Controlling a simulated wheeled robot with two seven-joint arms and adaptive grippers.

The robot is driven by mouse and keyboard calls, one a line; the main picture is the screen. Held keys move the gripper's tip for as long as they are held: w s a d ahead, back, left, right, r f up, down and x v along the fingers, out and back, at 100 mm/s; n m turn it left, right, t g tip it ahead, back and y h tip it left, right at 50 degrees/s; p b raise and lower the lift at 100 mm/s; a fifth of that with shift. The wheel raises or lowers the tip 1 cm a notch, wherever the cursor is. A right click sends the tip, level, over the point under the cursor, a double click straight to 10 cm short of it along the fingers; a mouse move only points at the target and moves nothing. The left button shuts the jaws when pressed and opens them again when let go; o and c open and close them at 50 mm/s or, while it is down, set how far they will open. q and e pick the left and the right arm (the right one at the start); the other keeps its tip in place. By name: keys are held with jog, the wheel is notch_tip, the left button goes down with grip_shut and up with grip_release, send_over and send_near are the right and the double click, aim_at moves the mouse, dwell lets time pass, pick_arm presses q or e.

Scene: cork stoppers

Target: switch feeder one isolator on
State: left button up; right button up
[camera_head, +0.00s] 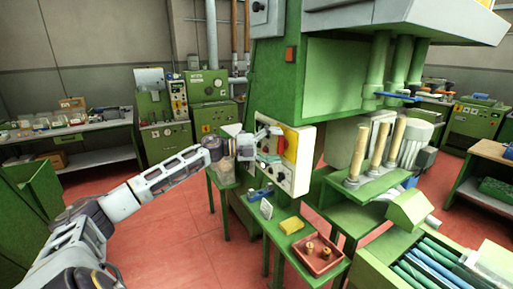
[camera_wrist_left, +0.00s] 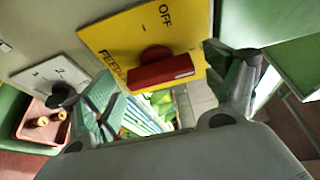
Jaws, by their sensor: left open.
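The feeder isolator is a red handle (camera_wrist_left: 160,72) on a yellow plate (camera_wrist_left: 120,35) marked OFF, with a partly hidden FEEDER label. In the left wrist view the handle lies nearly level across the picture, below the OFF mark. In the head view the yellow plate (camera_head: 291,146) is on the grey panel of the green machine, partly behind my gripper. My left gripper (camera_head: 262,142) is in front of this panel. In the left wrist view its open fingers (camera_wrist_left: 165,85) lie on either side of the handle, with nothing held; I cannot tell whether they touch it. My right gripper is not in view.
A black rotary knob (camera_wrist_left: 62,95) on a white plate is beside the yellow plate. Red floor (camera_head: 180,235) is open at left.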

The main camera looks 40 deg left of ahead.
pick_arm(q)
jog(key=shift+s, duration=0.1)
jog(key=v, duration=1.1)
jog(key=shift+s+a, duration=0.2)
jog(key=shift+a, duration=0.05)
dwell(1.3)
dwell(0.7)
